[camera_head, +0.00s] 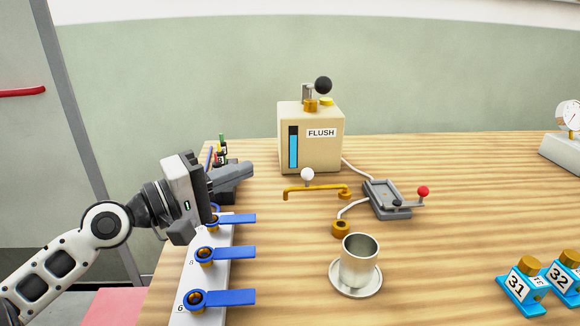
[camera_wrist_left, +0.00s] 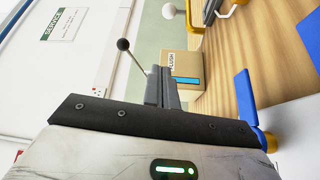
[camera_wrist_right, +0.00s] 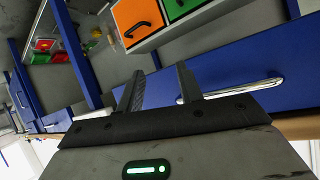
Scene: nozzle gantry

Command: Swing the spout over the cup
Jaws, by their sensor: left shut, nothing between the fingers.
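The brass spout (camera_head: 325,188) is a thin horizontal pipe with a white ball knob (camera_head: 307,174) on top. Its bent-down left end is behind and left of the cup, not above it. The metal cup (camera_head: 359,262) stands upright on a saucer (camera_head: 367,286). My left gripper (camera_head: 250,170) is shut and empty, left of the spout and apart from it. In the left wrist view its fingers (camera_wrist_left: 163,88) are together, and part of the spout (camera_wrist_left: 196,14) shows at the top. My right gripper (camera_wrist_right: 158,84) is open and empty, away from the spout and cup.
A beige FLUSH box (camera_head: 309,142) stands behind the spout. A grey lever unit (camera_head: 388,200) with a red knob is to its right. A white strip with blue levers (camera_head: 232,253) lies below my left gripper. Blue numbered blocks (camera_head: 522,287) stand front right.

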